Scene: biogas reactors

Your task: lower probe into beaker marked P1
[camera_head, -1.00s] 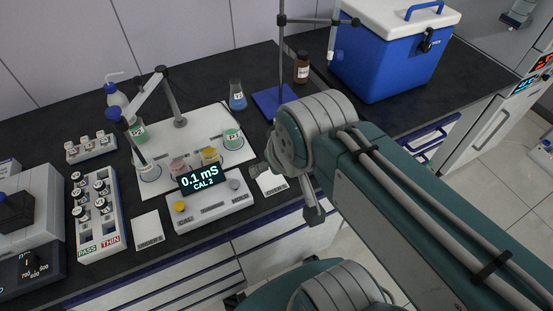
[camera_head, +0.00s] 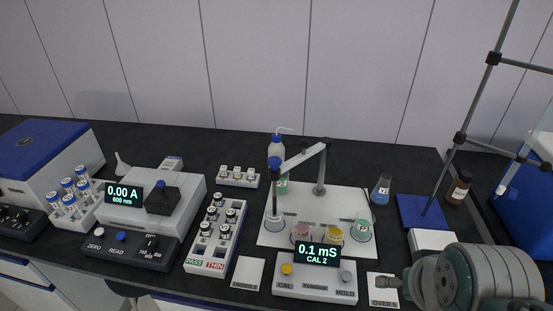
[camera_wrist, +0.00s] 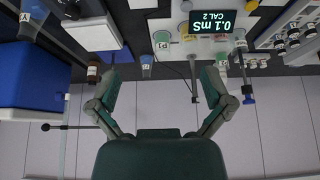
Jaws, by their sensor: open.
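The blue-capped probe (camera_head: 274,190) hangs from a jointed holder arm over a clear beaker (camera_head: 273,230) at the left of the white station; I cannot tell how deep its tip sits. The probe's blue cap (camera_wrist: 248,98) shows right of my gripper in the wrist view. My gripper (camera_wrist: 160,76) is open and empty, its fingers spread below the P1 beaker in that picture. In the head view my wrist is at the lower right, its fingers mostly hidden.
The meter (camera_head: 318,254) reads 0.1 mS, CAL 2. Pink (camera_head: 301,231) and yellow (camera_head: 334,234) cups stand behind it. A wash bottle (camera_head: 277,150), blue flask (camera_head: 381,190), vial rack (camera_head: 216,230) and stand rod (camera_head: 450,165) are nearby. A cooler is at the right.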

